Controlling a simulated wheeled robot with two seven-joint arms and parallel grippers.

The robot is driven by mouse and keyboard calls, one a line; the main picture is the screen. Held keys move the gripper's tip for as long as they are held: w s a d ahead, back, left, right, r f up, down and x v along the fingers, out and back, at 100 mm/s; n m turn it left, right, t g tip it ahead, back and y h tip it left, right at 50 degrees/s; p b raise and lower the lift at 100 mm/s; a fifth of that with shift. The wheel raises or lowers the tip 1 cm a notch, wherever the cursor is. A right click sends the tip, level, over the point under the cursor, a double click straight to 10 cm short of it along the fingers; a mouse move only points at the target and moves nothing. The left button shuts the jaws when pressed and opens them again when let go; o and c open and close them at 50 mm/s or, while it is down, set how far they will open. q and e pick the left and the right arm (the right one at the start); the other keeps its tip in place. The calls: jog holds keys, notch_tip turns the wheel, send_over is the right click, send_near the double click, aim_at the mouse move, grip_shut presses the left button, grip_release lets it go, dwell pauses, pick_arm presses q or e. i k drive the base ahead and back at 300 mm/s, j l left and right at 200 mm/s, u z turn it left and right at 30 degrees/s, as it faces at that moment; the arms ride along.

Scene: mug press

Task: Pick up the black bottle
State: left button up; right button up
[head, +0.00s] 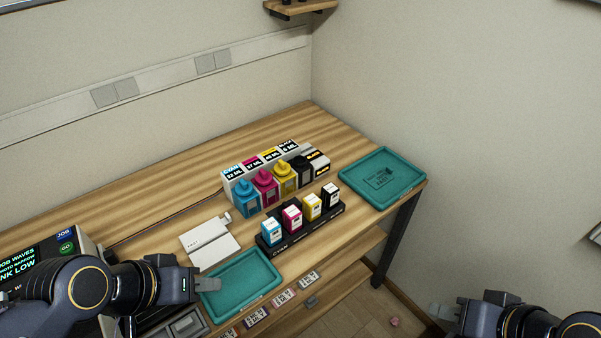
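The black bottle (304,170) stands at the right end of a row of ink bottles on the wooden table, beside the yellow bottle (285,178). The magenta (265,187) and cyan (245,198) bottles stand further left. My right gripper (440,312) is at the lower right, beyond the table's front edge. I see nothing held in either gripper, but their finger gaps are unclear.
A black rack (300,232) with small coloured cartridges stands in front of the bottles. A labelled box row (236,178) is behind them. One teal tray (240,286) is at the front, another (383,178) at the right. A white device (209,242) sits left.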

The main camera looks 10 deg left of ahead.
aim_at(329, 193)
jog(key=i+l+u, duration=0.1)
jog(key=u, duration=0.35)
jog(key=l+u, duration=0.2)
jog(key=u, duration=0.25)
jog(key=i+l+u, duration=0.1)
jog(key=l+u, duration=0.15)
jog(key=u, duration=0.2)
